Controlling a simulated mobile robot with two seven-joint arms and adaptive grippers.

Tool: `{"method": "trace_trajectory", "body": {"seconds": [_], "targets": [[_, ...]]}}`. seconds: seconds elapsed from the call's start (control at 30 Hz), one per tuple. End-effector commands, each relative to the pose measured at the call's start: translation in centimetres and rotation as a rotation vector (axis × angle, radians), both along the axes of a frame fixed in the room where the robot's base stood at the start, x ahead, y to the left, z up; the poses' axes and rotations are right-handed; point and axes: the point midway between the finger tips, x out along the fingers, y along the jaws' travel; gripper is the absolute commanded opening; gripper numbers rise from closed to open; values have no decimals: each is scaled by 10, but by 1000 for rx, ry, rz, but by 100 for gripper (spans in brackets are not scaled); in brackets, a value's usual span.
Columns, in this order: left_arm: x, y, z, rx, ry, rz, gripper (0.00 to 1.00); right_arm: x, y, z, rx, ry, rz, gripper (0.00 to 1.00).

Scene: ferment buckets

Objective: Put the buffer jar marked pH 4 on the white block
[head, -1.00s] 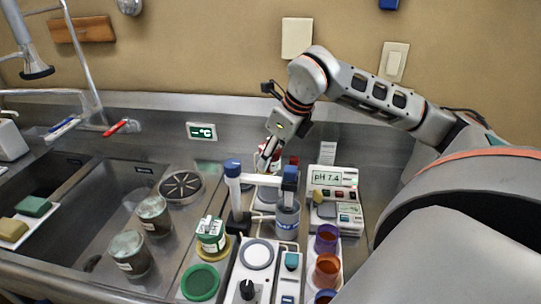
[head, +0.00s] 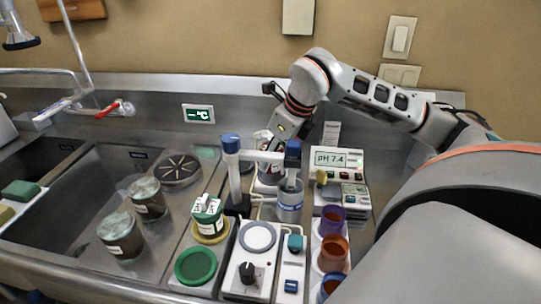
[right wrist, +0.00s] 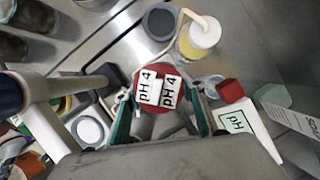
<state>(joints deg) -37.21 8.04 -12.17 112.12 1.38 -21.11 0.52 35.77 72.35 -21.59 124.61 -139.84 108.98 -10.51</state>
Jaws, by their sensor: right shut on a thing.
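The pH 4 buffer jar (right wrist: 157,90) has a red lid with two white "pH 4" labels, seen from above in the right wrist view. My right gripper (right wrist: 158,112) is shut on it, with a green-edged finger on each side. In the head view my right gripper (head: 270,150) is at the back of the counter, behind the blue-capped stand, and the jar is mostly hidden there. I cannot tell whether the jar touches a surface. A white block cannot be picked out for certain; a white stirrer unit (head: 242,276) with a round grey plate stands in front. My left gripper is not in view.
The blue-capped stand (head: 232,170) and a grey beaker (head: 290,203) are close in front of my right gripper. The pH meter (head: 338,160) is to the right. A green-labelled jar (head: 208,218) and orange cup (head: 333,250) stand nearer. A yellow bottle (right wrist: 200,38) shows in the right wrist view.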

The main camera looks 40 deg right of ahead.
Motion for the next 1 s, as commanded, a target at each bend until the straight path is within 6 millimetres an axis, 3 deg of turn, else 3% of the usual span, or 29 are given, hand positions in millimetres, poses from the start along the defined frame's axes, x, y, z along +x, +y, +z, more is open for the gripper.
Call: {"method": "trace_trajectory", "body": {"seconds": [0.1, 0.57, 1.0], "targets": [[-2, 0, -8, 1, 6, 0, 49, 0, 0, -8, -1, 1, 1, 0], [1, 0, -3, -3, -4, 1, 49, 0, 0, -7, 0, -1, 1, 0], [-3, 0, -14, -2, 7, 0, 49, 0, 0, -14, 0, 0, 1, 0]]}}
